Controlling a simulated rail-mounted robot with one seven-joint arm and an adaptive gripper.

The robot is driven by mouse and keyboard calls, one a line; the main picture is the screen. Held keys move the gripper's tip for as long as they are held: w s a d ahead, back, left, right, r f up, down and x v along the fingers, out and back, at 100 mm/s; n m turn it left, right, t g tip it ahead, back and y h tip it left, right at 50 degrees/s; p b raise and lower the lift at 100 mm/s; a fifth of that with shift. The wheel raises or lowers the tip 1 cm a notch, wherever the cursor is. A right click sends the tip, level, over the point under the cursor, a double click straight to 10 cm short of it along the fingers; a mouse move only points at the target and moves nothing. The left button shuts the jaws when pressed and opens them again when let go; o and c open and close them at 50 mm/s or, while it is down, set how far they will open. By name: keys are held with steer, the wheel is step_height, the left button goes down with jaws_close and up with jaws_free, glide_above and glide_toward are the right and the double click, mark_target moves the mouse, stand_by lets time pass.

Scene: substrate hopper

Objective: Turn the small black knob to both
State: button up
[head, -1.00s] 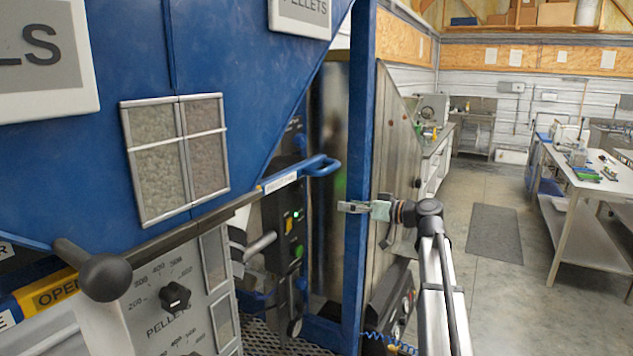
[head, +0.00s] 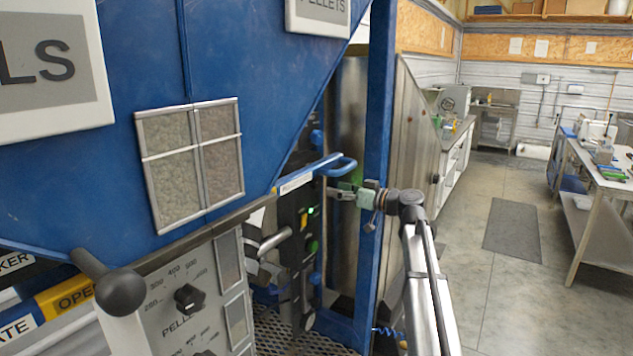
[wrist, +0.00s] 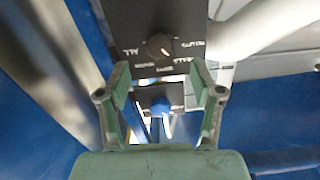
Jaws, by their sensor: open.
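In the wrist view, a small dark round knob (wrist: 159,45) sits on a black panel (wrist: 135,20). Pale words surround it; "ALL" is readable at its left, and the others are upside down or blurred. A faint light mark shows at the knob's lower right edge. My gripper (wrist: 161,80) is open, with its two green fingers apart and empty. The knob appears above and between the fingertips, not touched. In the head view my gripper (head: 338,194) is beside the blue post, near the blue handle. I cannot make out this knob there.
A blue post (head: 378,100) stands beside my gripper. A blue bar handle (head: 340,163) is just above it. A blue knob-like part (wrist: 160,107) shows between the fingers. A larger black dial (head: 190,298) is on the grey pellets panel. Open floor (head: 470,290) lies right.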

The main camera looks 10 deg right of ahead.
mark_target(318, 185)
steer(key=p+x, duration=0.2)
steer(key=x, duration=0.6)
steer(key=c, duration=1.2)
